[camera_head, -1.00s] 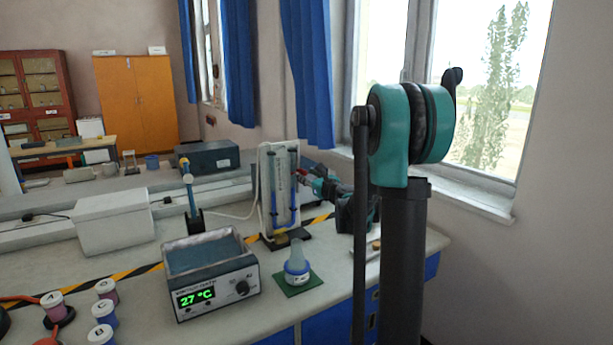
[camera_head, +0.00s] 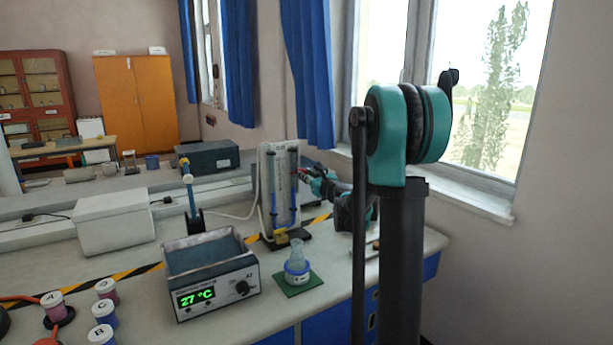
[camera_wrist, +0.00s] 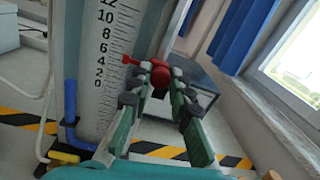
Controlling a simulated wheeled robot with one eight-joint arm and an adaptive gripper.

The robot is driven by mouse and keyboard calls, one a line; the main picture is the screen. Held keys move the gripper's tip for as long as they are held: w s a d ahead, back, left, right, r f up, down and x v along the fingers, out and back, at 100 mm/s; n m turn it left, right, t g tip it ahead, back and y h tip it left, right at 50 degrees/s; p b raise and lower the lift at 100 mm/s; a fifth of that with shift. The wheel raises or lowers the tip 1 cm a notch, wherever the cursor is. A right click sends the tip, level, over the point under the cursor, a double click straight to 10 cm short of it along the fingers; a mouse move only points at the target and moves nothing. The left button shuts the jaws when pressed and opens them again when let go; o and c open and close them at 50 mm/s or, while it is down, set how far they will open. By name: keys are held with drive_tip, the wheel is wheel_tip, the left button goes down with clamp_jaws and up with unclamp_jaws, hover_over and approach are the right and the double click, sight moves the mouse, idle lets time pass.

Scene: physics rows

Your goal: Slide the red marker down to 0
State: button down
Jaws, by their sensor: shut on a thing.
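The red marker (camera_wrist: 160,74) is a round red knob with a thin pointer, beside the white scale (camera_wrist: 106,60) in the wrist view. The scale reads 12 at the top down to 0, and the pointer tip is roughly level with the 4; the view is tilted. My gripper (camera_wrist: 159,78) is shut on the knob, with one finger on each side of it. In the head view, the scale board (camera_head: 281,190) stands upright at the back of the bench, and my gripper (camera_head: 309,176) reaches its right side. The marker is small there, a bit of red.
Blue tubing (camera_wrist: 70,105) runs down beside the scale. A dark box (camera_wrist: 195,78) and the window lie behind my gripper.

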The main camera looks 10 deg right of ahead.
wheel_tip(320, 180, down, 7)
idle(0.5)
drive_tip(key=c, duration=1.4)
unclamp_jaws()
drive_tip(key=shift+o, duration=0.2)
drive_tip(key=v, duration=1.2)
